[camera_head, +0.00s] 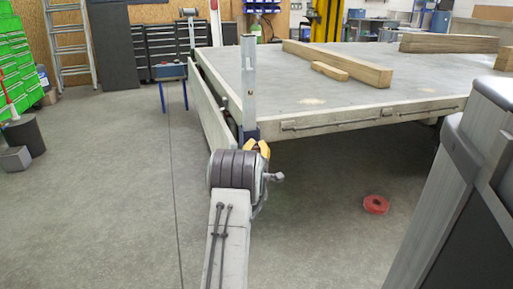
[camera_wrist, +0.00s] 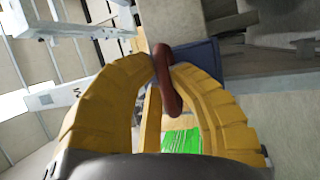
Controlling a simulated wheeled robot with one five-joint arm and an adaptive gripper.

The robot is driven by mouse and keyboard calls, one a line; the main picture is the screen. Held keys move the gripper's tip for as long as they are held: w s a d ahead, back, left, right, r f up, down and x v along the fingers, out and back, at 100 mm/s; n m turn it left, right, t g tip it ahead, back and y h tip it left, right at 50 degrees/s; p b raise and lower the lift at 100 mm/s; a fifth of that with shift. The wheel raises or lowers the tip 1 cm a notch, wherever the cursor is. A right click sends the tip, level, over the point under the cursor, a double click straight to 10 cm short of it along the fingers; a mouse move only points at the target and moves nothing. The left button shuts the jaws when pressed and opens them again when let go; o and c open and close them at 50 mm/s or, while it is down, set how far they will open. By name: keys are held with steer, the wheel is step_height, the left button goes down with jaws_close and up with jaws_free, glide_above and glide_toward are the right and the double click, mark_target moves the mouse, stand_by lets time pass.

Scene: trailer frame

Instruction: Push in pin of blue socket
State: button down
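The blue socket (camera_head: 250,133) sits at the near left corner of the trailer, at the foot of an upright grey post (camera_head: 248,80). In the wrist view the blue socket (camera_wrist: 203,62) lies just beyond my fingertips. A dark red-brown pin handle (camera_wrist: 162,70) stands out from beside it. My gripper's yellow fingers (camera_wrist: 164,72) close around this handle, with one tip on each side, and seem to touch it. In the head view my gripper (camera_head: 258,148) is at the socket, mostly hidden by my wrist. How deep the pin sits cannot be told.
The trailer bed (camera_head: 310,85) carries wooden beams (camera_head: 338,62). A side panel (camera_head: 212,105) hangs along its left edge. A red round object (camera_head: 376,204) lies on the floor to the right. Green drawers (camera_head: 15,65) stand far left. Floor left of my arm is clear.

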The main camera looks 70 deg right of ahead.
steer(key=c, duration=1.1)
jaws_free()
steer(key=shift+a+f, duration=0.1)
steer(key=shift+a, duration=0.1)
steer(key=shift+v, duration=5.9)
steer(key=shift+w, duration=0.1)
